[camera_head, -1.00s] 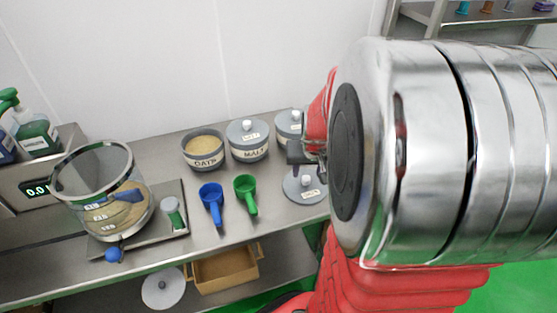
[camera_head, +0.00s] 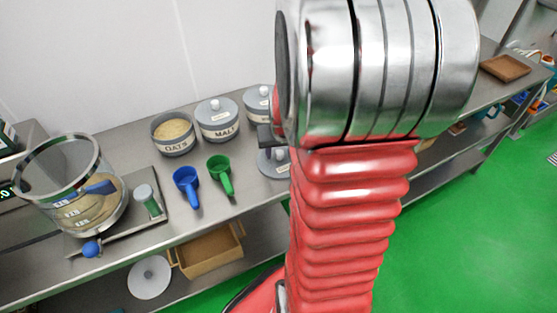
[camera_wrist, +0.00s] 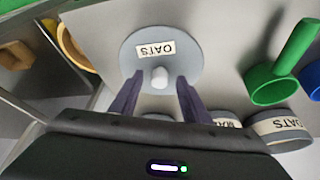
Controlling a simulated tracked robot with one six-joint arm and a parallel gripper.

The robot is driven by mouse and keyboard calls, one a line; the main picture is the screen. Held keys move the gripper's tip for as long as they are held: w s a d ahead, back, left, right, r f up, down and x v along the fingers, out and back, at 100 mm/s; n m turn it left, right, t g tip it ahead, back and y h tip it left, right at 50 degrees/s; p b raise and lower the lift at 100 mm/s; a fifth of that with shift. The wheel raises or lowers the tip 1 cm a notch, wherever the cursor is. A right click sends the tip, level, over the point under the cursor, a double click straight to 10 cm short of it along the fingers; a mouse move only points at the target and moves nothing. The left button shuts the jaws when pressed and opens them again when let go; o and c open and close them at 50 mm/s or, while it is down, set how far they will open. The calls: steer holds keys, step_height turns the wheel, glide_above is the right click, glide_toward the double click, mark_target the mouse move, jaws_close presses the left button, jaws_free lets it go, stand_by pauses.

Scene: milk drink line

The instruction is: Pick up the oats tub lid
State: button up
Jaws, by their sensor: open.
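The oats tub lid (camera_wrist: 190,57) is a grey disc with a white knob and an OATS label. It lies flat on the steel table, and in the head view (camera_head: 266,163) my arm partly hides it. My gripper (camera_wrist: 158,83) is open, with its two dark fingers on either side of the knob in the wrist view. I cannot tell whether the fingertips touch the lid. In the head view only a dark bit of the gripper (camera_head: 268,137) shows, beside my arm. The open oats tub (camera_head: 174,146) stands to the left at the back.
The lidded malt tub (camera_head: 217,128) and another lidded tub (camera_head: 257,103) stand near the wall. A blue scoop (camera_head: 186,183) and a green scoop (camera_head: 221,173) lie left of the lid. A clear vessel (camera_head: 60,190) stands further left. A wooden crate (camera_head: 212,256) sits on the lower shelf.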

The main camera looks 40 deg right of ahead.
stand_by(0.5)
jaws_close()
stand_by(0.3)
